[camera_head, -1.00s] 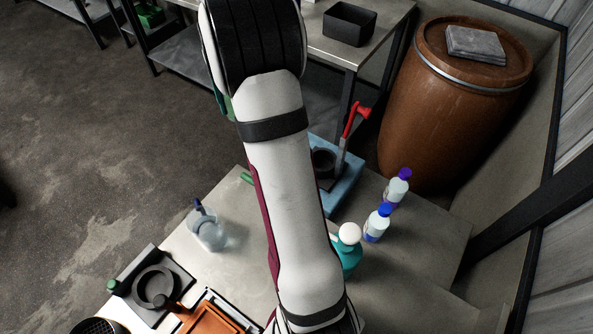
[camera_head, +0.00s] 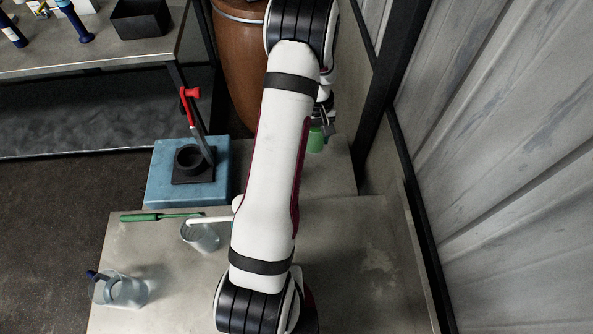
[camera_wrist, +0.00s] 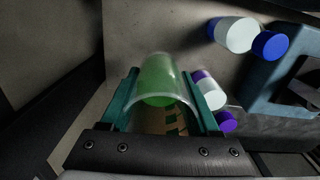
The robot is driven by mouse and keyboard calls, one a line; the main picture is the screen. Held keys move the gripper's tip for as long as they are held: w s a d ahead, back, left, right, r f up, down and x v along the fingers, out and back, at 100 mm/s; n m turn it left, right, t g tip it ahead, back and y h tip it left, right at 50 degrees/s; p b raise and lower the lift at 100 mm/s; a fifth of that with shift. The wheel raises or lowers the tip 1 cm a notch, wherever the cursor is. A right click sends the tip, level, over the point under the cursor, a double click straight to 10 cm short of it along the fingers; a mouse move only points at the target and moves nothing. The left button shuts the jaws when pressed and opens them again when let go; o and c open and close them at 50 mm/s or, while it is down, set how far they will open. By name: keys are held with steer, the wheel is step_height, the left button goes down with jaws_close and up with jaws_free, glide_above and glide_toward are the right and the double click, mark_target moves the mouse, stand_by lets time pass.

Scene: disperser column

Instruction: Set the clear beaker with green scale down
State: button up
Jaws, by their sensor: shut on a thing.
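The clear beaker with green scale (camera_wrist: 157,82) sits between the two teal fingers of my gripper (camera_wrist: 162,77) in the wrist view. The fingers are shut on its sides. In the head view my gripper (camera_head: 323,119) is at the far right end of the worktop, partly hidden behind my arm. The green of the beaker (camera_head: 316,140) shows just below it. I cannot tell whether the beaker's base touches the surface.
Two white bottles, one blue-capped (camera_wrist: 235,34) and one purple-capped (camera_wrist: 207,91), are close to the beaker. A blue block (camera_head: 160,180) carries a dark holder and red-handled tool. Two clear vessels (camera_head: 202,238) (camera_head: 128,293) stand left on the worktop. Bare worktop (camera_head: 365,250) lies front right.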

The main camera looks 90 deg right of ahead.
steer(key=s+a+f, duration=0.3)
steer(key=s+a, duration=0.1)
steer(key=a, duration=0.3)
steer(key=shift+m, duration=0.4)
steer(key=w+d+f, duration=0.4)
steer(key=w+d, duration=0.1)
steer(key=w+d+f, duration=0.2)
steer(key=w+f, duration=0.1)
steer(key=shift+w+d, duration=0.15)
steer(key=shift+d+f, duration=0.1)
steer(key=shift+f, duration=1.9)
steer(key=shift+f, duration=0.15)
steer(key=o, duration=1.4)
steer(key=shift+c, duration=0.2)
